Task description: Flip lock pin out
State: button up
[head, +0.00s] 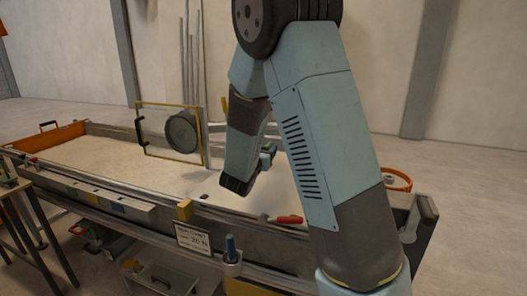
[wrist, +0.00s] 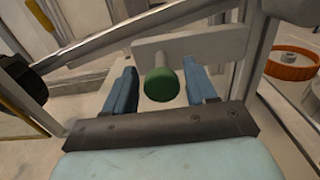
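The lock pin (wrist: 161,85) shows in the wrist view as a green round knob on a grey stem, standing out from a pale flat plate (wrist: 210,50). My gripper (wrist: 161,78) is open, with one blue finger on each side of the knob. The knob lies between the fingers with a visible gap on both sides. In the head view my gripper (head: 268,153) is small and partly hidden behind my own wrist, beside a grey bracket. The pin is too small there to make out clearly.
A yellow-framed clear panel with a dark disc (head: 181,132) stands left of my arm. The long sandbed (head: 110,160) stretches below it. A red-handled tool (head: 288,219) lies on the near rim. An orange ring (wrist: 293,64) stands at the right.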

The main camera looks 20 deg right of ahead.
grip_shut()
dwell(0.3)
jog(key=shift+a, duration=0.1)
